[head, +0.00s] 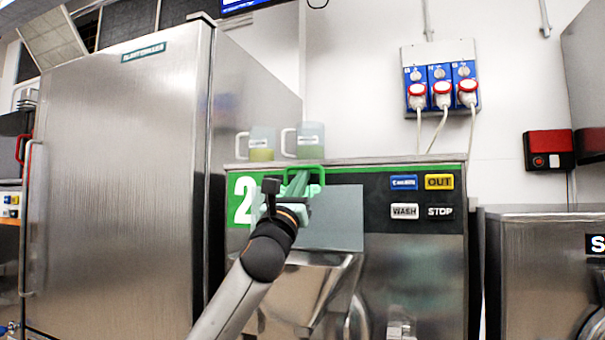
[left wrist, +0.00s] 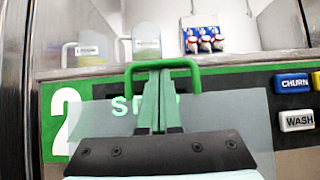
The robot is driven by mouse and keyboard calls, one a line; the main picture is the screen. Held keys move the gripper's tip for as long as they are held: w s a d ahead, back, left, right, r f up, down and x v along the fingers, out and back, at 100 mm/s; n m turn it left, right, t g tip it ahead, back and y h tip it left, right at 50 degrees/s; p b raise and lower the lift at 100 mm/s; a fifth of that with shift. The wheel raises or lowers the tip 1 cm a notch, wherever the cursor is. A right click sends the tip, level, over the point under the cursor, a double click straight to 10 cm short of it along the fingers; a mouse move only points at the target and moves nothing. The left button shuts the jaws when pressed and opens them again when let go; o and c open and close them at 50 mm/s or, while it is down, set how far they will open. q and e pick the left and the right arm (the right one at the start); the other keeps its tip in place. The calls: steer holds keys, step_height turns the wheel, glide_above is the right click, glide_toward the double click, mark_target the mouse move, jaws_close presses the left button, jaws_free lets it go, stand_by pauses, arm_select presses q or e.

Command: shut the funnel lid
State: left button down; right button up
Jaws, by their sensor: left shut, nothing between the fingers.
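The funnel lid (head: 337,220) is a flat grey plate standing raised against the front of machine 2, above the steel funnel (head: 312,284). Its green loop handle (head: 317,167) rises at the top edge. The lid (left wrist: 92,118) and handle (left wrist: 190,64) also show in the left wrist view. My left gripper (head: 299,178) is shut and empty, in front of the lid. In the left wrist view its green fingertips (left wrist: 157,76) overlap the handle's opening. I cannot tell whether they touch the handle or lid. My right gripper is not in view.
Two clear jugs (head: 261,145) (head: 310,141) stand on the machine top behind the handle. A tall steel cabinet (head: 115,180) is close on the left. Labelled buttons (head: 404,212) sit right of the lid. Another steel machine (head: 540,260) stands at the right.

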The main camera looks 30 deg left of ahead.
arm_select(q)
steer(key=shift+w+a+r, duration=0.1)
steer(key=shift+w+r, duration=0.2)
steer(key=shift+w, duration=0.05)
steer(key=shift+s, duration=0.15)
